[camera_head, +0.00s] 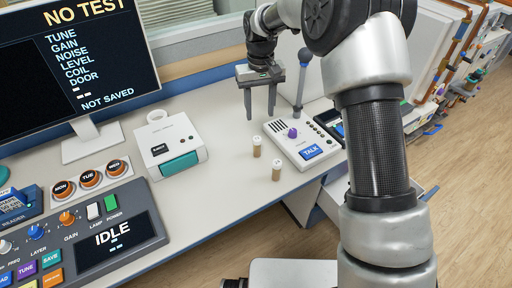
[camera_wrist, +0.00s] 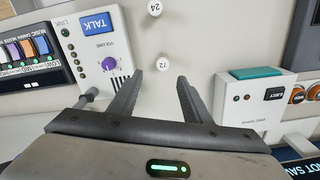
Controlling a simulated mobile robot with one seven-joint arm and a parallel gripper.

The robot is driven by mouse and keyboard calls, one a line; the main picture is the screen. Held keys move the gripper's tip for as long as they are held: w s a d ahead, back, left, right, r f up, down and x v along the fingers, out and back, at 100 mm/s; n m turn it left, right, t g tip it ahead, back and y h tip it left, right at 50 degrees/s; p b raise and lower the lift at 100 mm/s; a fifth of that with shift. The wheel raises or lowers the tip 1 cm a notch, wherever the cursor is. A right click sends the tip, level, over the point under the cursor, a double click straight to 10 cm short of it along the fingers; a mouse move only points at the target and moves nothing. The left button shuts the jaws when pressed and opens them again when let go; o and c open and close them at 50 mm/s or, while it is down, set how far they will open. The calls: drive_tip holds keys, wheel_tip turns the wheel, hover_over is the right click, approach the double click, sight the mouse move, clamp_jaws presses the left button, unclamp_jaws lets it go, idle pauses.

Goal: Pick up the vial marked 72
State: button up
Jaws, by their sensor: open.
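The vial marked 72 (camera_wrist: 163,62) is seen from above in the wrist view, its pale round cap lying just past the gap between my fingertips. In the head view it appears to be the farther small tan vial (camera_head: 257,147), upright on the desk with a white cap. The vial marked 24 (camera_wrist: 155,9) is at the top of the wrist view; it appears to be the nearer vial (camera_head: 277,170) in the head view. My gripper (camera_head: 260,117) points down, open and empty, above and behind the 72 vial. Its fingers also show in the wrist view (camera_wrist: 160,77).
A TALK panel (camera_head: 304,147) with a purple knob and upright microphone stands close right of the vials. A white EJECT box (camera_head: 171,148) stands to the left. A monitor (camera_head: 72,60) and IDLE console (camera_head: 88,237) are farther left. Desk between box and vials is clear.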

sight(257, 138)
wheel_tip(257, 138, down, 8)
drive_tip(key=f, duration=0.3)
drive_tip(key=a+f+b, duration=0.1)
drive_tip(key=f, duration=0.1)
drive_tip(key=shift+w+f, duration=0.1)
drive_tip(key=shift+w, duration=0.1)
clamp_jaws()
